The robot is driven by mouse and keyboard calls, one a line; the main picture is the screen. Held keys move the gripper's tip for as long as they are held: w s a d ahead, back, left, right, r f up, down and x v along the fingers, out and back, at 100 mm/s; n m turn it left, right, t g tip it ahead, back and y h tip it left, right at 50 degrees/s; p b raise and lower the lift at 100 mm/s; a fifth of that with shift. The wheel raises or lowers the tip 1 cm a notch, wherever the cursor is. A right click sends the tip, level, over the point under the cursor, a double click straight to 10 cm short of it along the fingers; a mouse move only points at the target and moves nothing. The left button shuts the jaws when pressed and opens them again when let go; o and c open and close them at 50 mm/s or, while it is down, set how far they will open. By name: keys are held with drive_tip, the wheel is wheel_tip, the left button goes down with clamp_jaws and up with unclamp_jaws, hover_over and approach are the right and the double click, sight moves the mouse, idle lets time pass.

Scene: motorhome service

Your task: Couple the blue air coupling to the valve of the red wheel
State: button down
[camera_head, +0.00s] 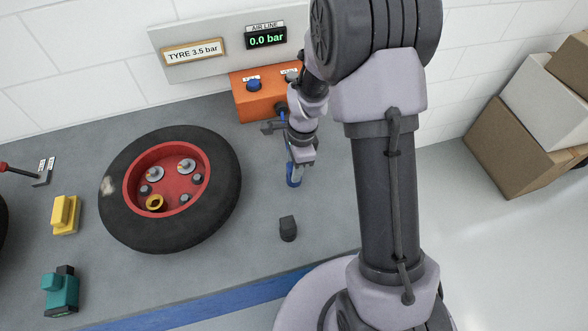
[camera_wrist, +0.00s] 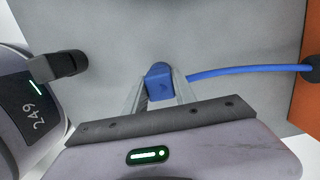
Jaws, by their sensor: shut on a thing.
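The red wheel (camera_head: 153,174) lies flat on the grey bench top, with a black tyre around its red rim. A yellow ring with a dark centre (camera_head: 155,203) sits low in the rim; I cannot make out for certain which part is the valve. The blue air coupling (camera_wrist: 158,80) is between the fingers of my gripper (camera_wrist: 161,92), which is shut on it. In the head view my gripper (camera_head: 300,160) is right of the wheel and apart from it. Blue (camera_head: 293,178) shows below it. The coupling's mouth is hidden.
A blue hose (camera_wrist: 235,70) runs from the coupling to the orange box (camera_head: 255,103), which has a blue knob. The display (camera_head: 266,38) reads 0.0 bar. A dark block (camera_head: 288,229), a yellow block (camera_head: 66,215) and a teal device (camera_head: 61,292) stand around the wheel.

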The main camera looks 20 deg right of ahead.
drive_tip(key=shift+r, duration=0.15)
drive_tip(key=shift+r, duration=0.3)
wheel_tip(320, 180, up, 3)
drive_tip(key=shift+f+p, duration=0.1)
drive_tip(key=shift+p, duration=0.9)
drive_tip(key=s+d+r+p, duration=0.1)
drive_tip(key=s+d, duration=0.1)
drive_tip(key=s, duration=0.5)
drive_tip(key=s+d+r, duration=0.1)
drive_tip(key=s+d, duration=0.1)
drive_tip(key=s, duration=0.6)
drive_tip(key=shift+s+p, duration=0.25)
drive_tip(key=shift+p, duration=0.15)
